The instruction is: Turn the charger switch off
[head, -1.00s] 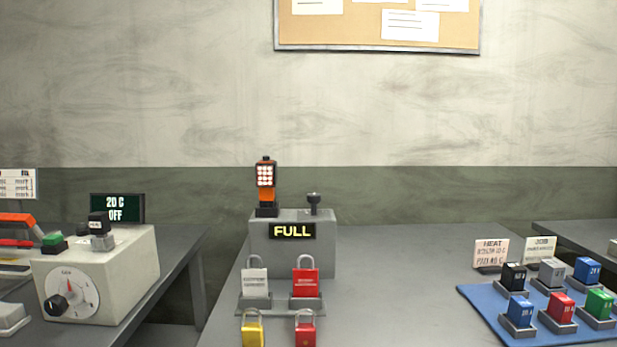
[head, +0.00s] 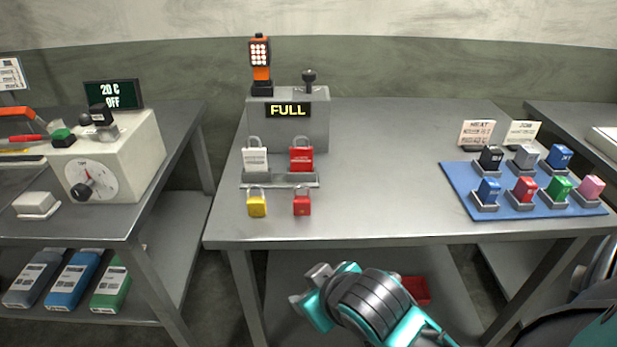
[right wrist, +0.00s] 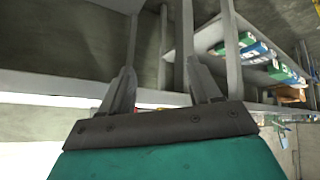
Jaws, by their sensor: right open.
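The charger is a grey box (head: 318,130) with a lit "FULL" display (head: 289,109) on its front, at the back of the middle table. Its switch (head: 308,81) is a black-knobbed lever standing on the top right, looking roughly upright. An orange lamp with a lit face (head: 260,62) stands on the top left. My right gripper (head: 309,290) is low in front of the table's front edge, well short of the charger. In the right wrist view its two fingers (right wrist: 163,80) are apart with nothing between them. My left gripper is out of view.
Padlocks (head: 257,204) and a padlock stand (head: 280,180) are in front of the charger. A blue mat (head: 462,190) with coloured blocks lies at the right. A dial box (head: 120,165) stands on the left table. The table middle (head: 385,170) is clear. A red bin (head: 416,290) sits below.

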